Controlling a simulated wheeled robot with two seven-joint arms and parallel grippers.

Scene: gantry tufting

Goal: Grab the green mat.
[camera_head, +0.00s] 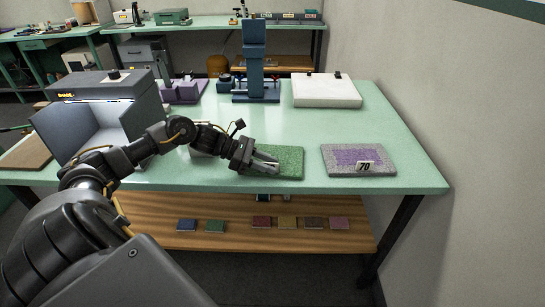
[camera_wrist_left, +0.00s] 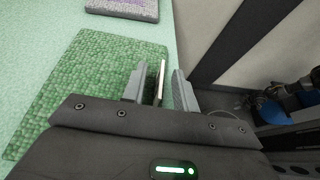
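The green mat (camera_head: 288,158) lies flat near the front edge of the green-topped table, left of a purple-centred mat. In the wrist view the green mat (camera_wrist_left: 85,85) fills the left and middle. My left gripper (camera_head: 276,165) is low over the mat's front part, partly covering it in the head view. In the wrist view its two fingers (camera_wrist_left: 160,88) are apart near the mat's edge. Whether the fingers touch the mat is hidden. My right gripper is not seen.
The purple-centred mat (camera_head: 345,157) carries a tag reading "70". A white slab (camera_head: 325,90) and a blue upright device (camera_head: 255,65) stand behind. A grey open-fronted box (camera_head: 105,110) stands left. Several small swatches lie on the wooden shelf (camera_head: 240,240) below.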

